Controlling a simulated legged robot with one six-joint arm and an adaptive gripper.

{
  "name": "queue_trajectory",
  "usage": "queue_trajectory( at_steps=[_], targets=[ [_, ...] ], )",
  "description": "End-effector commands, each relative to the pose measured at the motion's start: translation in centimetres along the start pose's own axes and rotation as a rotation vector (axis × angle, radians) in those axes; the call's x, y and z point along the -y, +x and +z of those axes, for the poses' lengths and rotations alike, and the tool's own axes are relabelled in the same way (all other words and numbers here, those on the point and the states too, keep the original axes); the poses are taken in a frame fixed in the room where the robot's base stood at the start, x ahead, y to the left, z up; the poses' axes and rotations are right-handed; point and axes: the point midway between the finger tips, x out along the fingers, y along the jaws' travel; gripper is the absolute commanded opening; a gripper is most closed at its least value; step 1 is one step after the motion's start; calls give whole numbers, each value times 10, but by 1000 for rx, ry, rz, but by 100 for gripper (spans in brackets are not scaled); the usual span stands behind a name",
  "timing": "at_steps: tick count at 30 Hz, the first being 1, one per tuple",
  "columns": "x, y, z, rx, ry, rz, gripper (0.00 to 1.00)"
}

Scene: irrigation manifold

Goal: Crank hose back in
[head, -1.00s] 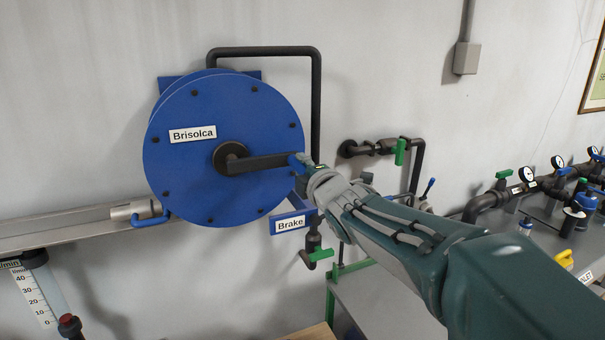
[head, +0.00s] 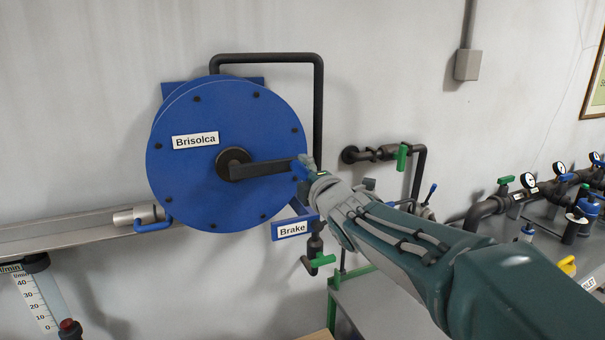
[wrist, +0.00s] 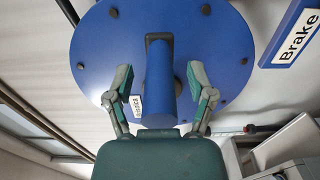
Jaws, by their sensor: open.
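The blue hose reel (head: 225,110) is mounted on the wall and carries a "Brisolca" label. A black crank arm (head: 262,169) runs from its hub to the right. The blue crank handle (wrist: 160,85) points toward me in the wrist view. My gripper (head: 308,168) is at the crank's outer end. In the wrist view, my gripper (wrist: 160,88) is open, with one finger on each side of the handle and gaps showing. A "Brake" label (head: 292,229) sits on a blue plate below right of the reel. I cannot make out the wound hose.
A black pipe (head: 318,110) bends around the reel's top and right side. Green-handled valves (head: 402,158) and (head: 322,260) are near my arm. A metal rail (head: 60,233) runs left below the reel. Gauges and pipework stand at the right.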

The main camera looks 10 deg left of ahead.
Motion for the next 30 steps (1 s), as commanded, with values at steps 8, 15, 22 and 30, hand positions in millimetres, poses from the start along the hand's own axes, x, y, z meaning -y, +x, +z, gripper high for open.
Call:
queue_trajectory(
  at_steps=[8,15,22,30],
  targets=[
    [-1,-45,0,2,-2,2,70],
    [0,-88,-2,0,-2,2,70],
    [1,-111,-2,0,-2,0,70],
    [2,-114,-3,-1,-2,-1,70]
  ],
)
